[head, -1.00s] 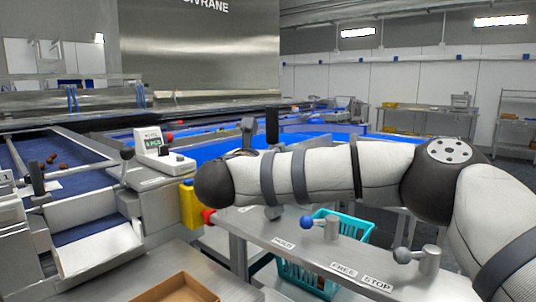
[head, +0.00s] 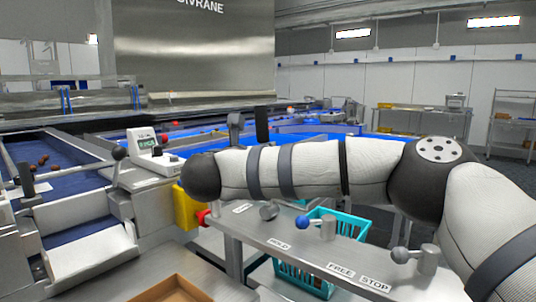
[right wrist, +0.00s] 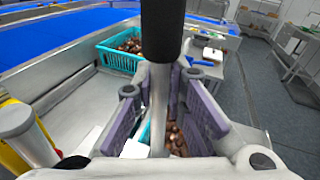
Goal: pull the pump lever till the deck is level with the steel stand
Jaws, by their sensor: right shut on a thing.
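The pump lever has a black grip (right wrist: 162,30) on a grey metal shaft (right wrist: 160,95) in the right wrist view. My right gripper (right wrist: 165,105), with purple pads, is shut on the shaft below the grip. In the head view the upright black grip (head: 262,125) shows above my right forearm. Only a piece of my right gripper (head: 235,128) shows beside it; the rest is hidden behind the arm. My left gripper is out of view. I cannot make out the deck or how its height compares with the steel stand.
Another crate (right wrist: 118,60) holds dates. A conveyor (head: 60,155) lies left.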

